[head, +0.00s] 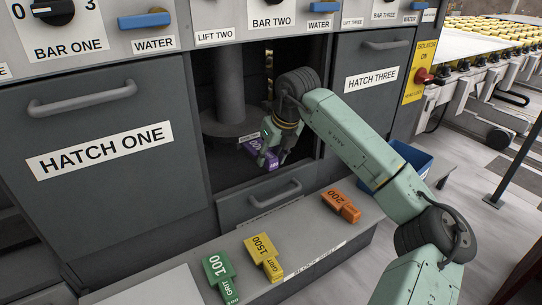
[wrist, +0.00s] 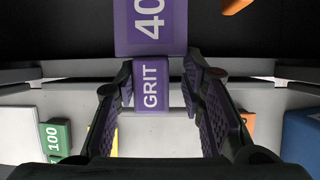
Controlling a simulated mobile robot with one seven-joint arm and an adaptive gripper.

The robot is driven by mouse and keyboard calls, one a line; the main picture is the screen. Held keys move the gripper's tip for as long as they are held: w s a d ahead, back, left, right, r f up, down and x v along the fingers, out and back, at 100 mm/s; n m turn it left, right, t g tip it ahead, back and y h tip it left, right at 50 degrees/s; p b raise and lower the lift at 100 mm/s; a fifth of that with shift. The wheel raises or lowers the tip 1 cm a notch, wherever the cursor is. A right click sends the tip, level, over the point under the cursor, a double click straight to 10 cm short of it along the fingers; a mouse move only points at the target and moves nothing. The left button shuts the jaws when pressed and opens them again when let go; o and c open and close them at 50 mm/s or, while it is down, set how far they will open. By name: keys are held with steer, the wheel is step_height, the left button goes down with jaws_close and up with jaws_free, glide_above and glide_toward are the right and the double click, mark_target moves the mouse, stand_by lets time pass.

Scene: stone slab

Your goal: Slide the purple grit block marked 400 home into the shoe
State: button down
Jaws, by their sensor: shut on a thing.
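The purple grit block (head: 252,146) is inside the open middle bay, under the dark column. My gripper (head: 272,158) is shut on its narrow handle. In the wrist view the block's wide body (wrist: 150,32) with "40" showing points away from me, and its handle marked GRIT (wrist: 151,88) lies between the two ridged fingers of my gripper (wrist: 160,75). The rest of the number is cut off by the frame's top. The shoe cannot be clearly made out; whether the block touches it I cannot tell.
Green 100 (head: 218,268), yellow 1500 (head: 263,252) and orange 200 (head: 341,205) blocks lie on the front ledge. A dark round head (head: 228,122) fills the bay's back left. Hatch One (head: 105,180) and Hatch Three (head: 370,95) flank the opening. A blue bin (head: 410,158) stands at right.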

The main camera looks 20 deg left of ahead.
mark_target(258, 143)
steer(key=shift+f+b, duration=0.3)
steer(key=shift+b, duration=0.25)
stand_by(0.7)
steer(key=shift+w+a+p, duration=0.45)
steer(key=shift+w+a, duration=0.35)
steer(key=shift+a, duration=0.2)
steer(key=shift+w+a+p, duration=0.4)
steer(key=shift+w+a, duration=0.4)
steer(key=shift+a, duration=0.2)
stand_by(1.7)
steer(key=shift+w+a, duration=0.2)
steer(key=shift+a, duration=0.1)
steer(key=shift+w+a+p, duration=0.55)
steer(key=shift+a+p, duration=0.05)
steer(key=shift+a, duration=0.1)
steer(key=c, duration=1)
jaws_free()
steer(key=shift+o, duration=0.2)
steer(key=v, duration=0.5)
steer(key=shift+w+r, duration=0.1)
steer(key=s+d, duration=0.7)
steer(key=d, duration=0.2)
steer(key=shift+d, duration=0.4)
steer(key=shift+c, duration=0.4)
